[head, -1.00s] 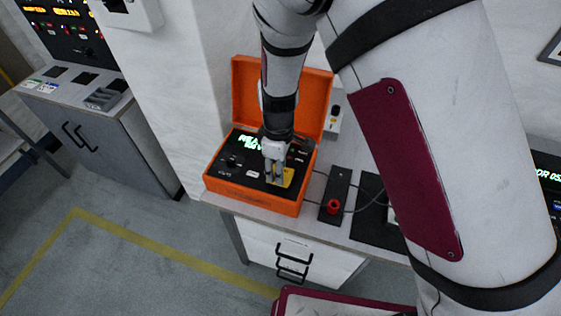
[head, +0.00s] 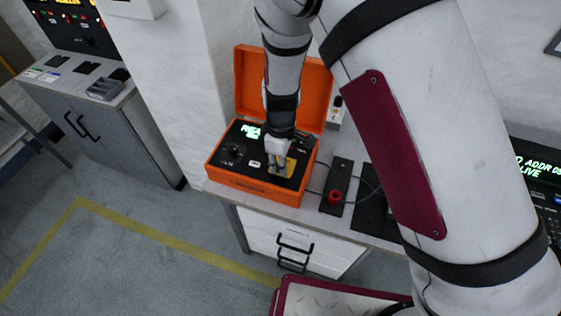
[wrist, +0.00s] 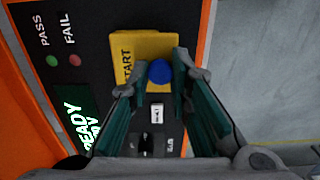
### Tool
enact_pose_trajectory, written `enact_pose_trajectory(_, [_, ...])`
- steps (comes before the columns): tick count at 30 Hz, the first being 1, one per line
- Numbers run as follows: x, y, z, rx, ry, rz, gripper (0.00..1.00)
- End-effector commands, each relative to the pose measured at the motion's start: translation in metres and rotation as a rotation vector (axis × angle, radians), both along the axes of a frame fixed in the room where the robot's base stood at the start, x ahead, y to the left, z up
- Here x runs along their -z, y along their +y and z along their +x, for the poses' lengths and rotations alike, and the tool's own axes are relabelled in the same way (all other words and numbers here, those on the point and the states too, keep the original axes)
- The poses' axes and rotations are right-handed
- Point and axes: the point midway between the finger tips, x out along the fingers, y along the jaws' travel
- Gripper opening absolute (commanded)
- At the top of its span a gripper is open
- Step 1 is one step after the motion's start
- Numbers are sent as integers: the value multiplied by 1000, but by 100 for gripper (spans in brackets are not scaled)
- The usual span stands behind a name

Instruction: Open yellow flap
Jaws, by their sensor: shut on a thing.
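The yellow flap (wrist: 125,58), marked START, lies on the black panel of an open orange case (head: 252,188). It also shows in the head view (head: 291,166), partly hidden by my gripper. A round blue part (wrist: 160,73) sits at its right side in the wrist view. My gripper (wrist: 162,68) reaches down to the flap, with one fingertip on each side of the blue part. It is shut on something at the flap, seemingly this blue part. The exact contact is hidden by the fingertips. The flap looks flat against the panel.
The case's orange lid (head: 313,90) stands open behind my arm. Right of the case is a black box with a red button (head: 334,197). The case stands on a drawer cabinet (head: 270,240). Panel lights marked PASS (wrist: 51,61) and FAIL (wrist: 75,60) lie left of the flap.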

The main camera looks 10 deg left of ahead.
Motion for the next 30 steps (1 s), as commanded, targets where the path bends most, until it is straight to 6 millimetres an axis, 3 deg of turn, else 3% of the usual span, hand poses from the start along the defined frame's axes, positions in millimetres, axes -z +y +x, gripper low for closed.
enact_pose_trajectory(8, [-2,0,9,3,99,18,0])
enact_pose_trajectory(30, [-19,-4,32,1,592,84,0])
